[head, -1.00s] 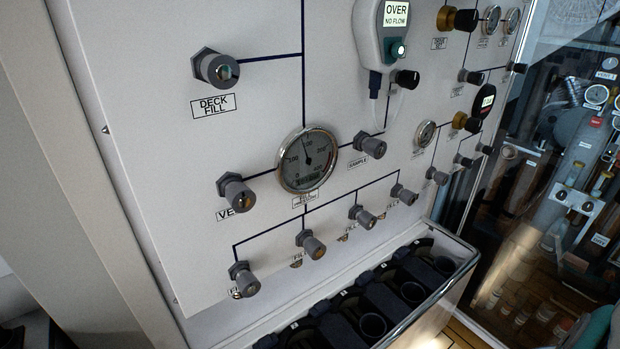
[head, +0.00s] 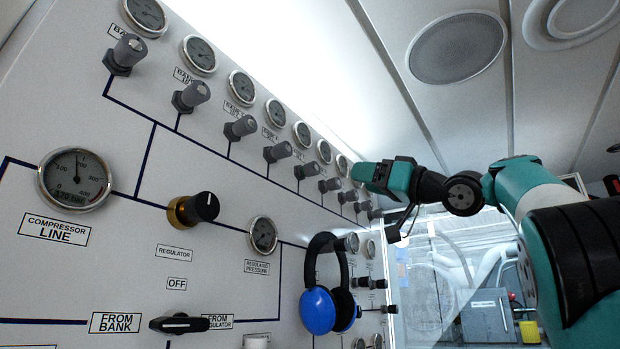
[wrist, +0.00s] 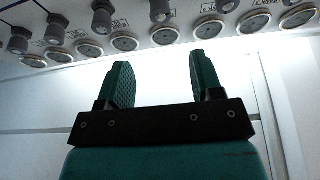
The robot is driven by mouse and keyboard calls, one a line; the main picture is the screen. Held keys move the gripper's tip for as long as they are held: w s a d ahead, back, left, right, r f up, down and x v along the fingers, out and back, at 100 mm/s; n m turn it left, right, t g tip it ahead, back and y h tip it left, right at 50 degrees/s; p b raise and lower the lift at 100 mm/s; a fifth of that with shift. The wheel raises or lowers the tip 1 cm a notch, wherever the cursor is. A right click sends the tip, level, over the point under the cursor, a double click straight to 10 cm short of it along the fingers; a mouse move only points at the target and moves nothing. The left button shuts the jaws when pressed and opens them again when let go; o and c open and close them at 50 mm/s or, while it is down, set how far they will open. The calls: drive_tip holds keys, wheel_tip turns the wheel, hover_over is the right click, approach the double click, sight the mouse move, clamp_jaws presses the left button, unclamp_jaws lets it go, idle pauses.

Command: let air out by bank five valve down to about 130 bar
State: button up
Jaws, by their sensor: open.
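A row of grey bank valves, each with a round gauge, runs along the upper panel. In the head view the near ones are a valve (head: 127,52), a second valve (head: 190,96) and a third (head: 240,127); several more recede to the right. The bank numbers are too small or blurred to read, so I cannot tell which valve is bank five. My gripper (head: 366,174) is near the far end of the row. In the wrist view my gripper (wrist: 160,62) is open and empty, its fingers apart below gauges (wrist: 125,43) and valves (wrist: 160,11).
Below the row are a compressor line gauge (head: 75,180), a regulator knob (head: 194,209), a black lever (head: 179,324) and a regulated pressure gauge (head: 263,235). Blue headphones (head: 319,309) hang on the panel near my arm. A ceiling speaker (head: 457,47) is overhead.

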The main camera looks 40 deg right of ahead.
sight(316, 169)
drive_tip(key=p+x, duration=0.6)
drive_tip(key=x, duration=0.7)
drive_tip(key=shift+w+a+r, duration=0.1)
drive_tip(key=shift+w+r, duration=0.1)
drive_tip(key=shift+w, duration=0.05)
drive_tip(key=shift+w+a+p, duration=0.2)
drive_tip(key=shift+w+p, duration=0.25)
drive_tip(key=shift+w, duration=0.05)
